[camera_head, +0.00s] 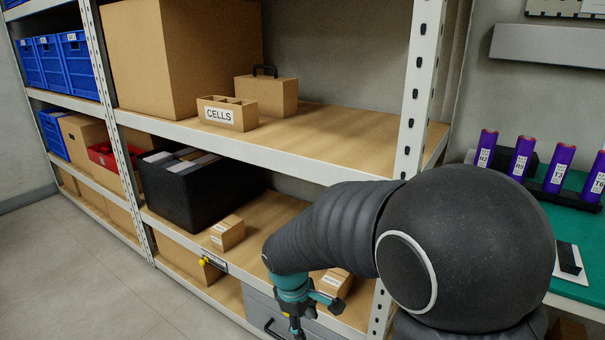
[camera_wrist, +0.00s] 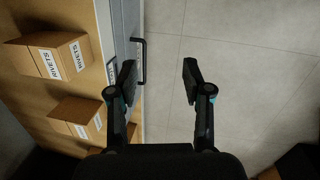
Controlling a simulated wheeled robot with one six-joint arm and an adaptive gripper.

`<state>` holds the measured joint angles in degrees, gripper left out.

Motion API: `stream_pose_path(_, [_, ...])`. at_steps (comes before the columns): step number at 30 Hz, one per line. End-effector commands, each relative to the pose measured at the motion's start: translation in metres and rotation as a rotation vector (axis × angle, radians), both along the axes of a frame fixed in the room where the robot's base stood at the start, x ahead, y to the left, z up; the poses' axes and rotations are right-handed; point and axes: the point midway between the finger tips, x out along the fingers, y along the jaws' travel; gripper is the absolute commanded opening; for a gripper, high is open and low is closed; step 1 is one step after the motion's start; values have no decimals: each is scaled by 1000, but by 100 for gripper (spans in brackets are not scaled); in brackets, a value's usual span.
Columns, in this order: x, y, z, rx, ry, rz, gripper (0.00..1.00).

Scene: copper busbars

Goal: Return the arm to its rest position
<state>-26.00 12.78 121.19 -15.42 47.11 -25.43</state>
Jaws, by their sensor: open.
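My gripper (camera_head: 296,318) hangs at the end of my dark arm in front of the lower shelf, at the bottom of the head view. In the wrist view my gripper (camera_wrist: 160,82) has its two fingers wide apart with nothing between them. Pale floor tiles show beyond the gap, and the shelf front lies beside the left finger. My arm reaches leftward and down from the large round joint at the right of the head view. The fingertips are partly cut off in the head view.
A shelf rack (camera_head: 290,153) holds a CELLS box (camera_head: 228,113), a black bin (camera_head: 190,190) and small cartons. A grey drawer unit (camera_head: 262,312) with a black handle (camera_wrist: 139,60) is close to my gripper. Purple cells (camera_head: 522,158) stand on a green bench at right. The left floor (camera_head: 75,275) is clear.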

Motion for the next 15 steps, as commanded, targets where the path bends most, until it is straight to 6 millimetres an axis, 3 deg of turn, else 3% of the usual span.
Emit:
stream_pose_path(3, [-25,-24,32,60,-38,-214,50])
stream_pose_path(15, [-105,-86,105,255,-151,-741,50])
